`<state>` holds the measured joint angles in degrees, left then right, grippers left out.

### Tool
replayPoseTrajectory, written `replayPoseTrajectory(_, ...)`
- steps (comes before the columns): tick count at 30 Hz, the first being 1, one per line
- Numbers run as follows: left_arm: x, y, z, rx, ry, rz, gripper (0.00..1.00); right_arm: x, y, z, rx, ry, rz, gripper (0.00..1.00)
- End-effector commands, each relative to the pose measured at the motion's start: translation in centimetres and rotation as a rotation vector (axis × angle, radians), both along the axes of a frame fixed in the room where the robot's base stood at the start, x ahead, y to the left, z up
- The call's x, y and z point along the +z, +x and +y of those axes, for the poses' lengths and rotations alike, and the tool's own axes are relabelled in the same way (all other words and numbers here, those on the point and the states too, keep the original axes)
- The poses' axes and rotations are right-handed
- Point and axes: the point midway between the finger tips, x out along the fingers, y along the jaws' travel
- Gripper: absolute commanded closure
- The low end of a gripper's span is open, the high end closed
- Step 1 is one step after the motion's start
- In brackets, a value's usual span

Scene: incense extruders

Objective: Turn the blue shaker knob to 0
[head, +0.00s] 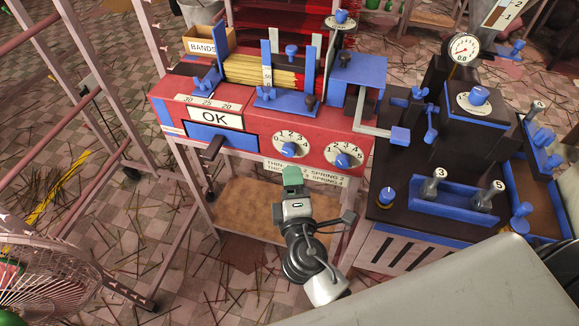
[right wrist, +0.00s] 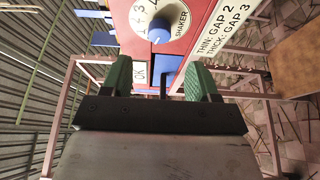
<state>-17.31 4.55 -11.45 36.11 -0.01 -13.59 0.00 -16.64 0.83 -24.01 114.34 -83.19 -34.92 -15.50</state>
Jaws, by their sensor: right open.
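The blue shaker knob (right wrist: 160,31) sits on a white round dial marked SHAKER in the right wrist view, on a red panel. In the head view it appears to be the left (head: 290,149) of two blue dial knobs on the red machine's front. I cannot make out where its pointer stands. My right gripper (head: 292,176), with green fingers, is just below this dial and apart from the knob. In the right wrist view its fingers (right wrist: 160,80) are spread with nothing between them. My left gripper is out of view.
A second dial knob (head: 342,160) is close on the right. A label plate (head: 305,173) is under the dials. A dark handle (head: 213,148) sticks out at the left. A black machine (head: 440,215) stands at the right and a fan (head: 50,285) at the lower left.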

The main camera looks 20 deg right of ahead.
Motion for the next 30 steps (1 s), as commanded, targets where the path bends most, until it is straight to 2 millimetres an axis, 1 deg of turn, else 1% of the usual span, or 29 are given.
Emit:
replayPoseTrajectory(1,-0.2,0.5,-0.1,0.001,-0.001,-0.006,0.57,-0.2,-0.9,0.2,0.001,0.001,0.002,0.4)
replayPoseTrajectory(3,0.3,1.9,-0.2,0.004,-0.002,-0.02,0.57,-0.2,-1.7,0.4,0.001,0.0,0.001,0.4)
replayPoseTrajectory(7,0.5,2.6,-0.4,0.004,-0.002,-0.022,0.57,-0.1,-2.6,0.5,0.0,0.0,0.001,0.4)
replayPoseTrajectory(25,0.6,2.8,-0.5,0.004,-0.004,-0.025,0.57,-0.1,-2.8,0.6,0.002,0.002,0.005,0.4)
replayPoseTrajectory(26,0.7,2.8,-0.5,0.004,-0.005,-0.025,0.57,-0.4,-2.7,0.6,0.005,0.006,0.012,0.4)
replayPoseTrajectory(28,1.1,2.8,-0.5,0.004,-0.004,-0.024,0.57,-1.8,-2.6,0.8,0.018,0.024,0.053,0.4)
replayPoseTrajectory(29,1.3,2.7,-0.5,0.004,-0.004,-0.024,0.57,-2.9,-2.6,0.9,0.026,0.039,0.084,0.4)
replayPoseTrajectory(30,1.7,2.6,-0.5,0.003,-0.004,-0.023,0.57,-4.7,-2.6,1.0,0.038,0.064,0.134,0.4)
